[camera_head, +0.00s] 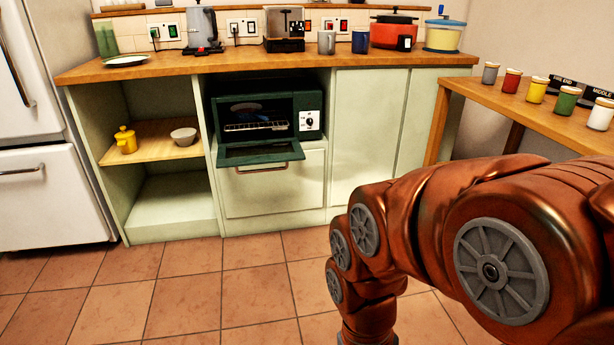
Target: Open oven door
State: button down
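A dark green oven (266,116) sits in a niche under the wooden counter. Its door (260,152) is folded down and open, sticking out toward me, with a wire rack showing inside. A white panel with a dial is on the oven's right side. My copper-coloured arm fills the lower right and reaches down out of the bottom of the picture. My gripper is not in view, so I cannot see whether it holds anything. The arm is apart from the oven door in the picture.
A drawer front (272,185) with a copper handle is below the oven. Open shelves at left hold a yellow pot (125,140) and a bowl (184,136). A white fridge (45,130) stands far left. A side table (540,122) with several jars is at right. Tiled floor ahead is clear.

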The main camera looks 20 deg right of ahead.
aim_at(240, 155)
jog(key=u, duration=1.15)
jog(key=i, duration=0.75)
jog(key=z, duration=0.5)
jog(key=i, duration=0.7)
jog(key=z, duration=0.75)
